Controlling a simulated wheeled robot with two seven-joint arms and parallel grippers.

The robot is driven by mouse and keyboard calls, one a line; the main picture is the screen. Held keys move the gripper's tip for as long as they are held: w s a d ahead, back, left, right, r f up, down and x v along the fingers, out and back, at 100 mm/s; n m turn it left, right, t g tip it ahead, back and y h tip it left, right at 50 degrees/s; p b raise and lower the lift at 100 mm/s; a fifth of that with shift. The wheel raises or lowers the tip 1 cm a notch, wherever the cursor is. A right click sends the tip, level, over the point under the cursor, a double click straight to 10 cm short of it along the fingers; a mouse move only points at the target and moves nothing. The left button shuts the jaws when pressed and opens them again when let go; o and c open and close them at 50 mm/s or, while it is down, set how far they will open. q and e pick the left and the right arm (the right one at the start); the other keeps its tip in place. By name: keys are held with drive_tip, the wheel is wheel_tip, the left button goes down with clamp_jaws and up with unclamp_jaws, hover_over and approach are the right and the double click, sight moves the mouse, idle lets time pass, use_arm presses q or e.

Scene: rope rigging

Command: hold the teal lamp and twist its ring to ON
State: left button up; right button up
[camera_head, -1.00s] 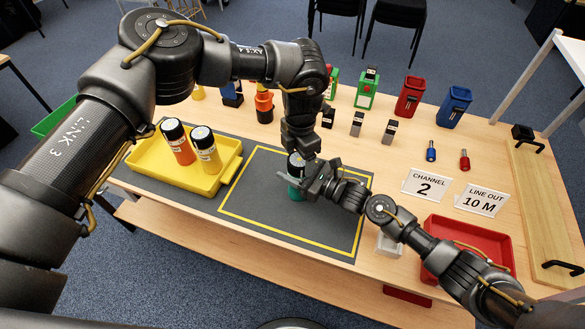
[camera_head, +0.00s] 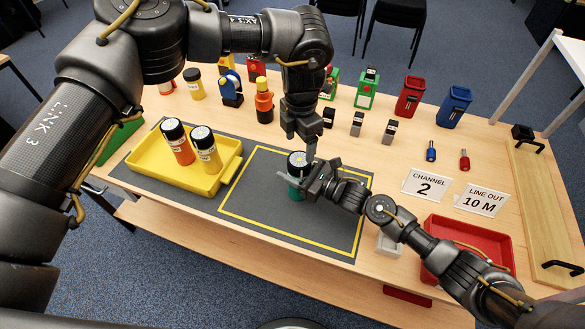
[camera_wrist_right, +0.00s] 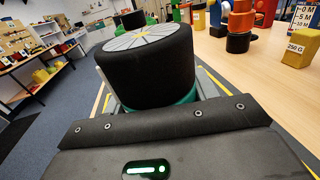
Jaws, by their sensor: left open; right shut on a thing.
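The teal lamp (camera_head: 295,192) stands upright inside the yellow outline on the grey mat, with a teal body and a black ring and cap. My right gripper (camera_head: 310,185) is shut on its teal body from the right. In the right wrist view the black ring (camera_wrist_right: 150,70) and its pale, segmented top face fill the middle, above a strip of teal. My left gripper (camera_head: 309,148) is open and points down beside and above the lamp's top. Its fingertips are small here, and I cannot tell whether they touch the ring. The ring's ON mark cannot be read.
A yellow tray (camera_head: 190,182) with two black-topped lamps, one orange and one yellow, stands left. Several devices line the back. Two signs (camera_head: 428,185) and a red tray (camera_head: 468,240) lie right. The outlined mat area (camera_head: 290,222) in front of the lamp is clear.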

sight(299, 159)
use_arm(q)
drive_tip(key=shift+r+m, duration=0.5)
drive_tip(key=shift+m, duration=0.1)
wheel_tip(299, 159, down, 7)
drive_tip(key=shift+f, duration=0.1)
drive_tip(key=n, duration=0.3)
drive_tip(key=shift+n, duration=0.3)
drive_tip(key=m, duration=0.3)
drive_tip(key=shift+m, duration=0.3)
